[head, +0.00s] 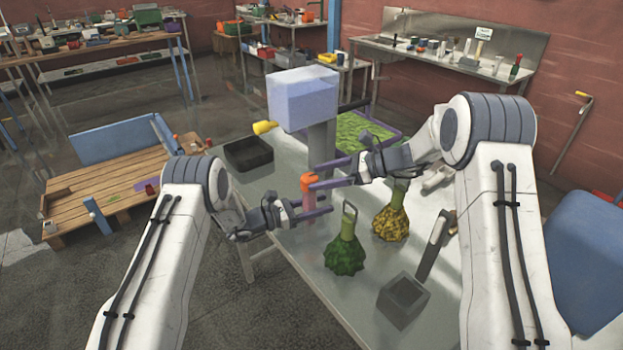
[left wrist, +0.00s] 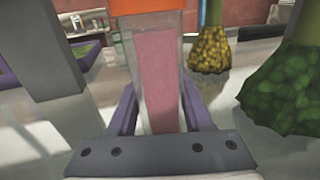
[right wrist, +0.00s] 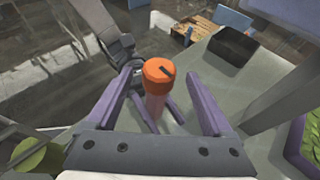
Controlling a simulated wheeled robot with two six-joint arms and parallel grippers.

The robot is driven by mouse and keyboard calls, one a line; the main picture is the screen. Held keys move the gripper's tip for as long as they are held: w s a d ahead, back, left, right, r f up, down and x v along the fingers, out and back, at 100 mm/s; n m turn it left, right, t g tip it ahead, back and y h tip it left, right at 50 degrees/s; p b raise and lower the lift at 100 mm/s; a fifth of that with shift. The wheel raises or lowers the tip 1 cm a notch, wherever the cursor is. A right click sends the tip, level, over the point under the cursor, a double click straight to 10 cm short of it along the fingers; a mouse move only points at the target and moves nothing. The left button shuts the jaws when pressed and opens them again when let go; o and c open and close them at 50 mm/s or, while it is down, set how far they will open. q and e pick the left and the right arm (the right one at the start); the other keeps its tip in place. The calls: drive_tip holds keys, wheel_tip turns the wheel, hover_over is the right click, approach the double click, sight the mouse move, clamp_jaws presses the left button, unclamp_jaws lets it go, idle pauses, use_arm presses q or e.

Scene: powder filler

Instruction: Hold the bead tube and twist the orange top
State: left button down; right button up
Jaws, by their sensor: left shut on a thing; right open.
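The bead tube (left wrist: 158,80) is clear with pink contents and stands upright. Its orange top (head: 308,182) shows in the head view, and its lower edge shows in the left wrist view (left wrist: 145,6). My left gripper (head: 318,205) is shut on the tube's body below the top. My right gripper (head: 330,174) is open at the height of the top. In the right wrist view the orange top (right wrist: 158,75), with a dark mark on it, lies between the spread purple fingers, with gaps on both sides.
A green gourd-shaped vessel (head: 345,252) and a yellow one (head: 391,218) stand close by on the metal table (head: 290,240). A grey open box (head: 403,300) is at the front, a black tray (head: 248,154) behind. A pale block on a post (head: 303,98) rises behind the tube.

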drive_tip(key=v, duration=0.8)
drive_tip(key=shift+d+r, duration=0.15)
drive_tip(key=shift+s, duration=0.1)
use_arm(q)
drive_tip(key=shift+c, duration=1.2)
unclamp_jaws()
drive_tip(key=shift+a, duration=0.1)
